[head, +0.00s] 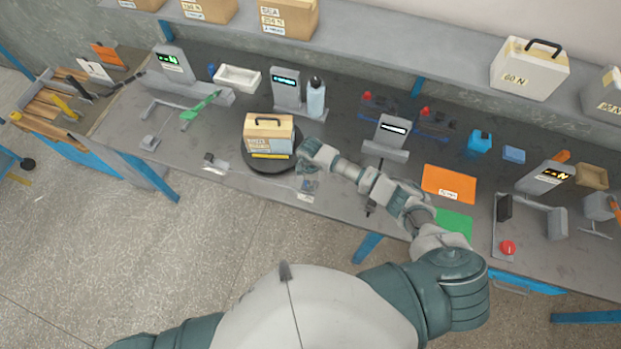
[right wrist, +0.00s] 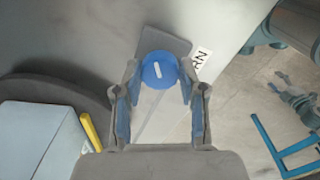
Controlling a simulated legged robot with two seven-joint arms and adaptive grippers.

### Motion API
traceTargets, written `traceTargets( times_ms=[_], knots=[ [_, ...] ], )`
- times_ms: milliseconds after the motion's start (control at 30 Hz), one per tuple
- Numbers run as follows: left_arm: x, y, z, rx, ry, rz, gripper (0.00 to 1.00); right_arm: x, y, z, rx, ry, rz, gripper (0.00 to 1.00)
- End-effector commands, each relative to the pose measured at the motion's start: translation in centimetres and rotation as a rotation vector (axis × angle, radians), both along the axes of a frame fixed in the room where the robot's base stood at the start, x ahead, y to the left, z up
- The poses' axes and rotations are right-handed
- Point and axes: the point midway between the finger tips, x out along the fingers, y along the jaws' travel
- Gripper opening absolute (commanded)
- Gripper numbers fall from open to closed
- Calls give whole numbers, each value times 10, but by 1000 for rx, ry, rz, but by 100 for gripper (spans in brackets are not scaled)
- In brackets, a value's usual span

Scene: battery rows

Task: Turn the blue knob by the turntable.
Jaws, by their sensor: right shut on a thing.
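The blue knob (right wrist: 158,70) has a white mark on its top and sits on a grey base by a white label. My right gripper (right wrist: 158,82) is shut on the knob, one finger on each side. In the head view my right gripper (head: 309,182) is at the turntable's right front, and the knob is mostly hidden there. The dark round turntable (head: 262,168) carries a tan and grey box (head: 269,133) with a black handle; its edge also shows in the right wrist view (right wrist: 70,88). My left gripper is not in view.
A bottle (head: 316,98) and a display unit (head: 286,88) stand behind the turntable. A small grey device (head: 214,162) lies to its left. An orange sheet (head: 449,183) and a red button (head: 508,247) are to the right. The table's front edge is close to the knob.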

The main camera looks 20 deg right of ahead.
Motion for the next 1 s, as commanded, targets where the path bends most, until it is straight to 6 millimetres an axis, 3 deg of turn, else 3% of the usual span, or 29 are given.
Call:
traceTargets(
  times_ms=[733,767,800,867,1000],
  knots=[
    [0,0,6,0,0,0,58,2,2,2,5,-7,-86,6],
    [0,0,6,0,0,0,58,2,2,2,5,-7,-85,46],
    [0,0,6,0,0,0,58,2,2,2,5,-7,-85,56],
    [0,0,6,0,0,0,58,2,2,1,4,-6,-85,66],
    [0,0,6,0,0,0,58,1,1,1,2,-3,-85,66]
  ],
)
